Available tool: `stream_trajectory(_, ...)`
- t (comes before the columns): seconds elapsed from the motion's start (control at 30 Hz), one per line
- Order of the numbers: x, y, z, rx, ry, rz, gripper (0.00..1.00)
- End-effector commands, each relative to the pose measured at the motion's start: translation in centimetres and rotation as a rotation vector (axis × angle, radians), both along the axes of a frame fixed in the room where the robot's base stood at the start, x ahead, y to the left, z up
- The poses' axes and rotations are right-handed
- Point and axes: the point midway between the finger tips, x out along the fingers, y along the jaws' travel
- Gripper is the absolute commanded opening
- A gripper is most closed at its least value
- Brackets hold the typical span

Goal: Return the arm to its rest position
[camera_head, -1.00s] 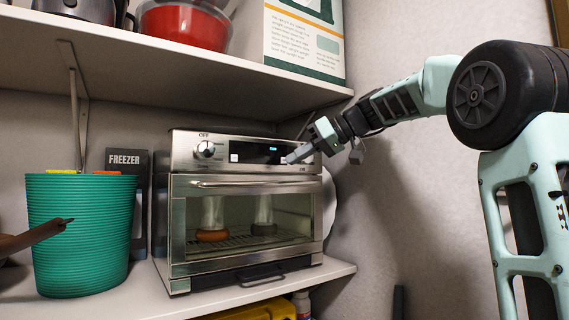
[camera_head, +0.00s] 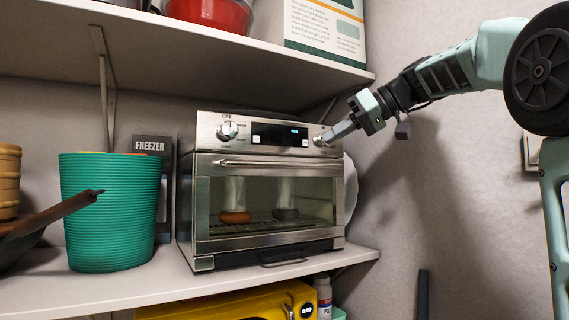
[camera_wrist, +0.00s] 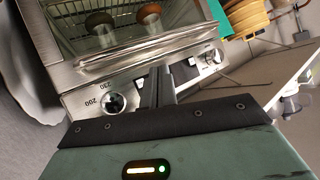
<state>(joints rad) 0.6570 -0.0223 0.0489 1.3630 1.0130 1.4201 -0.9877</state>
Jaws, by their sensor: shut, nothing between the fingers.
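My gripper (camera_head: 326,137) is shut and empty, at the end of my arm reaching in from the right. Its tips are in front of the right end of the toaster oven's control panel (camera_head: 215,140); I cannot tell whether they touch it. In the wrist view, the shut fingers (camera_wrist: 158,84) point toward the panel, between a temperature knob (camera_wrist: 112,103) and another knob (camera_wrist: 214,57). The oven's glass door (camera_head: 265,172) is shut, with two round items inside, one orange-brown (camera_head: 234,217) and one darker (camera_head: 286,213).
The oven stands on a white shelf (camera_head: 120,293). A green ribbed bin (camera_head: 110,215) and a pan handle (camera_head: 65,212) are to its left. An upper shelf (camera_head: 170,40) hangs above. The wall side at right below my arm is open.

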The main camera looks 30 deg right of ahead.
Motion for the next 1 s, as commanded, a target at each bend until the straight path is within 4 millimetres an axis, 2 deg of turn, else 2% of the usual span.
stream_trajectory(0.23, 0.1, 0.1, -0.2, 0.002, 0.004, 0.002, 0.0)
stream_trajectory(0.37, 1.0, 2.8, -3.9, 0.024, 0.091, 0.014, 0.0)
stream_trajectory(0.47, 1.7, 6.7, -8.9, 0.037, 0.213, 0.028, 0.0)
stream_trajectory(0.53, 1.6, 9.9, -13.1, 0.031, 0.309, 0.036, 0.0)
stream_trajectory(0.67, 0.1, 15.6, -20.5, -0.016, 0.473, 0.054, 0.0)
stream_trajectory(0.7, -0.7, 17.3, -22.9, -0.038, 0.519, 0.059, 0.0)
stream_trajectory(0.77, -2.2, 19.7, -26.3, -0.08, 0.582, 0.07, 0.0)
stream_trajectory(0.87, -5.5, 23.2, -31.8, -0.168, 0.671, 0.088, 0.0)
stream_trajectory(1.0, -11.4, 26.8, -39.3, -0.322, 0.756, 0.124, 0.0)
